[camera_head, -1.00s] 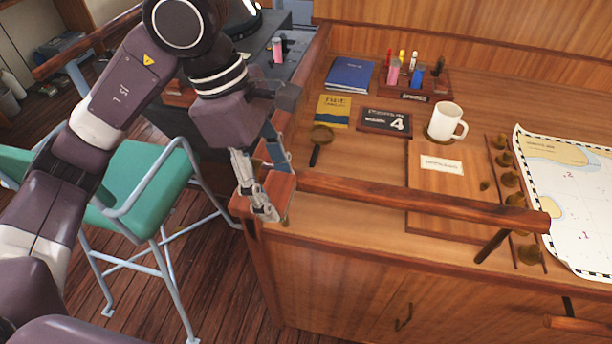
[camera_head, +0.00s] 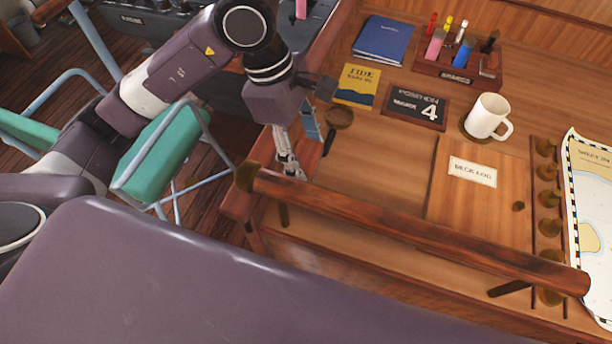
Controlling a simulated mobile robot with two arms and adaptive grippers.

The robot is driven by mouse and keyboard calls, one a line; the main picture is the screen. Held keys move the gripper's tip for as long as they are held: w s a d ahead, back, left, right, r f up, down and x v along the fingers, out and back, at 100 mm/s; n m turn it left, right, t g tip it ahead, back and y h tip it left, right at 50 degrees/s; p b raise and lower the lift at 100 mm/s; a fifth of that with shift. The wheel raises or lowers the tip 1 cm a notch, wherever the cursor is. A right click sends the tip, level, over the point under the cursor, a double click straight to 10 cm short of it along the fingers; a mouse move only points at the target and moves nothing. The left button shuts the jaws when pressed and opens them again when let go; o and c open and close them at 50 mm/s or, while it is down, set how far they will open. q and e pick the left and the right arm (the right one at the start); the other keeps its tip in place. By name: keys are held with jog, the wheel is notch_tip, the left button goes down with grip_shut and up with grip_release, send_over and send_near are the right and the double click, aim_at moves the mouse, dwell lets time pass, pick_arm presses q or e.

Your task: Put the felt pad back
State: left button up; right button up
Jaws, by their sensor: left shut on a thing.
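My left gripper (camera_head: 290,168) hangs at the left end of the chart desk, just beyond the near end of the wooden rail (camera_head: 400,228). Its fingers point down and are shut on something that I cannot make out. I cannot pick out the felt pad for certain. My right gripper is out of view.
A magnifying glass (camera_head: 340,118) lies just right of my left gripper. The tide book (camera_head: 357,85), number plaque (camera_head: 417,106), white mug (camera_head: 487,116) and deck log (camera_head: 480,205) lie further right. A green chair (camera_head: 160,150) stands left of the desk.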

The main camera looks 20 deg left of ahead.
pick_arm(q)
notch_tip(320, 180, down, 7)
jog(key=shift+w+r+p, duration=0.1)
jog(key=shift+p, duration=0.55)
jog(key=shift+f, duration=0.35)
notch_tip(320, 180, down, 3)
jog(key=shift+f+p, duration=0.1)
jog(key=shift+p, duration=0.4)
jog(key=shift+f, duration=0.3)
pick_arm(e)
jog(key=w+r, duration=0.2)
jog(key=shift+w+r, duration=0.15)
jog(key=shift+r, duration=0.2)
